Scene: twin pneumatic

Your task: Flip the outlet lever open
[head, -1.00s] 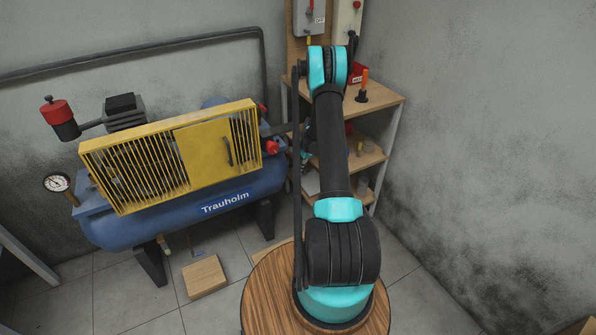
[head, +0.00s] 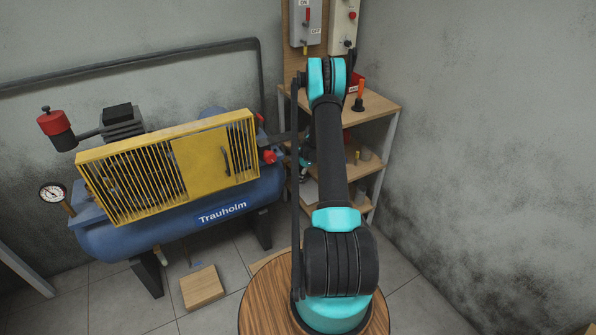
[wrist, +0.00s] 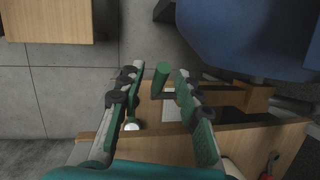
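A short green rod (wrist: 163,72) shows between my gripper's fingertips in the wrist view, with a dark part behind it. It may be the outlet lever, but I cannot tell for sure. My gripper (wrist: 161,80) is open, with one finger on each side of the rod and a visible gap to each. The blue compressor tank (wrist: 250,35) is close by at the upper right. In the head view the compressor tank (head: 180,225) stands at left, with a red knob (head: 270,156) at its right end. My arm hides most of my gripper and the outlet area there.
A wooden shelf (head: 385,108) stands in the corner behind my arm, with an orange-handled tool (head: 360,95) on top. Switch boxes (head: 305,22) hang above it. A wooden block (head: 202,288) lies on the floor. The floor at lower right is free.

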